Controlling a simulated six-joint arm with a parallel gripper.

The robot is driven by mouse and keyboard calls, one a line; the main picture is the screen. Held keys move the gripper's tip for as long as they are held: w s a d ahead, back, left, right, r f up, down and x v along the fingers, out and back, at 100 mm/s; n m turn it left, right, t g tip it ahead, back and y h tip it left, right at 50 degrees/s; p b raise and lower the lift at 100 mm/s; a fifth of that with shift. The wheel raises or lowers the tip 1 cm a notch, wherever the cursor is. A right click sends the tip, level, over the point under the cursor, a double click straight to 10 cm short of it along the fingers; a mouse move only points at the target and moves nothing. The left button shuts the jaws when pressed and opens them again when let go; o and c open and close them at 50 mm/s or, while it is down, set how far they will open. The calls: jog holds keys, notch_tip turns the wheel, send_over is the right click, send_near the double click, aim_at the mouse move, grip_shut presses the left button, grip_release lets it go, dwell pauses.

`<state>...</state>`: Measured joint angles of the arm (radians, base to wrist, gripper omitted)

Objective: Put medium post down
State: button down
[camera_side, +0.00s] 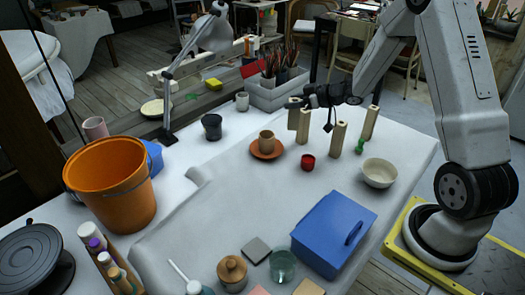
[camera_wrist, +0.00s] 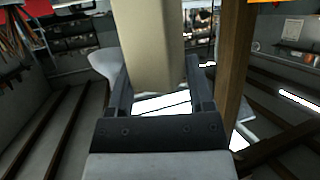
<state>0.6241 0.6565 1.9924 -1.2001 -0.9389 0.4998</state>
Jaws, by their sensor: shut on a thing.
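My gripper (camera_side: 308,101) is shut on a pale wooden post, taken as the medium post (camera_side: 303,127). The post is upright at the back right of the white table. In the wrist view the same post (camera_wrist: 163,42) fills the gap between the two dark fingers. I cannot tell whether its foot touches the table. Another pale post (camera_side: 293,115) stands close behind it on the left. Two more posts stand to the right, one nearer (camera_side: 337,139) and one farther back (camera_side: 370,122).
An orange saucer with a brown cup (camera_side: 267,141) is left of the posts. A blue box (camera_side: 325,240) stands nearer. The cloth-covered middle of the table (camera_side: 225,205) is clear.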

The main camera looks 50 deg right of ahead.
jog(key=shift+d+r+m+g+h, duration=1.25)
jog(key=shift+d+m+g+h, duration=0.7)
jog(key=shift+d+m+h, duration=3.25)
jog(key=shift+d+r+m+g+h, duration=1.6)
jog(key=shift+d+m+h, duration=1.85)
jog(key=shift+d, duration=3.3)
notch_tip(320, 180, down, 18)
jog(key=m+g, duration=0.4)
jog(key=g, duration=0.1)
jog(key=shift+s+d+f+h, duration=0.15)
jog(key=shift+s+d+h, duration=0.05)
jog(key=shift+s+h, duration=0.2)
jog(key=shift+f+g, duration=0.1)
jog(key=shift+g, duration=0.15)
